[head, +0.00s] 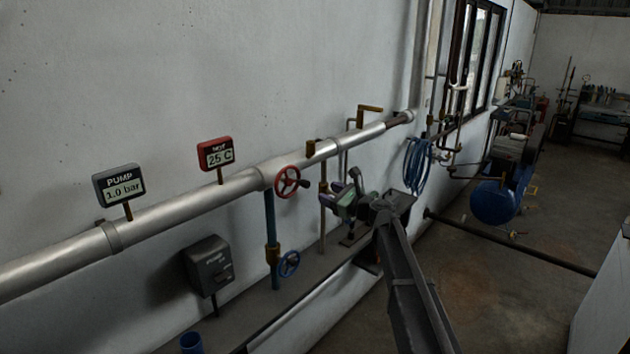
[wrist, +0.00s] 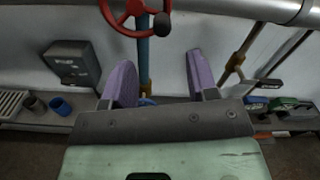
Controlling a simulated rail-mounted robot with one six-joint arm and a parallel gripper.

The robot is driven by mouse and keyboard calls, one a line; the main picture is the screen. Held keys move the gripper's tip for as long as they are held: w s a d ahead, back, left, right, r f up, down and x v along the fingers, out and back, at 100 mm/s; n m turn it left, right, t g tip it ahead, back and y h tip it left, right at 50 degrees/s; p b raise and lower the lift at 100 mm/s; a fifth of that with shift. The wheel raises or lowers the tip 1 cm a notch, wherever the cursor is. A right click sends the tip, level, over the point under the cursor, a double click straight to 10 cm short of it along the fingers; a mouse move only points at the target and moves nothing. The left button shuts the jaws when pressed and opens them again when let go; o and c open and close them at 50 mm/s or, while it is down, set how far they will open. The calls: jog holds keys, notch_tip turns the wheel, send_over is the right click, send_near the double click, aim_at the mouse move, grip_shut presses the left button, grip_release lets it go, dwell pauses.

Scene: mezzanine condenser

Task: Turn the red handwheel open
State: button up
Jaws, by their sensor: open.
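The red handwheel (head: 287,181) is mounted on the silver pipe against the wall. In the wrist view the red handwheel (wrist: 133,14) is at the top, partly cut off by the frame edge, with a dark knob on its rim. My gripper (head: 342,197) is to the right of the wheel in the head view. In the wrist view my gripper (wrist: 160,80) has its two purple fingers spread apart with nothing between them, below the wheel in the picture and not touching it.
A blue handwheel (head: 289,264) sits lower on the blue pipe. A grey switch box (head: 208,265) is on the wall to the left. Signs read PUMP 1.0 bar (head: 119,186) and HOT 25 C (head: 216,154). A blue cup (head: 191,343) stands on the ledge.

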aim_at(309, 185)
jog(key=x, duration=1.1)
jog(key=shift+w+d+f, duration=0.1)
jog(key=shift+d, duration=0.05)
jog(key=c, duration=0.9)
